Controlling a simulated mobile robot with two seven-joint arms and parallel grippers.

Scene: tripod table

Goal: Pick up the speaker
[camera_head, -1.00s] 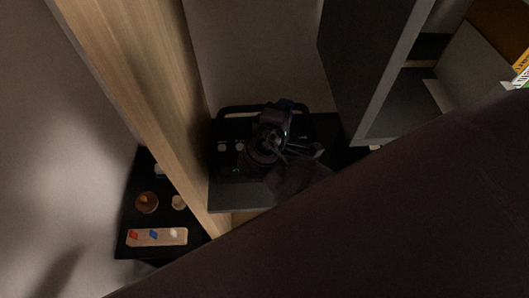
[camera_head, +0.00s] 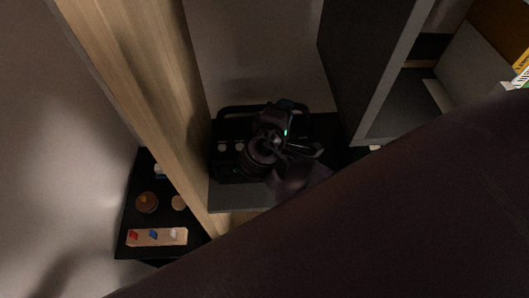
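The speaker (camera_head: 226,160), a black box with a bar handle along its top and small pale knobs, stands on a dark shelf inside a cabinet, just left of centre. A dark arm with a small green light reaches in front of it from the lower right and hides its right part. I take this as my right arm. Its gripper (camera_head: 306,151) is dark against dark, close to the speaker; I cannot tell whether its fingers touch it or are open. My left gripper is not in view.
A wooden panel (camera_head: 150,95) borders the shelf on the left, and a dark grey panel (camera_head: 365,65) on the right. A black tray-like surface (camera_head: 128,218) with a wooden board (camera_head: 157,237) and small round items lies lower left. A large dark shape fills the lower right.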

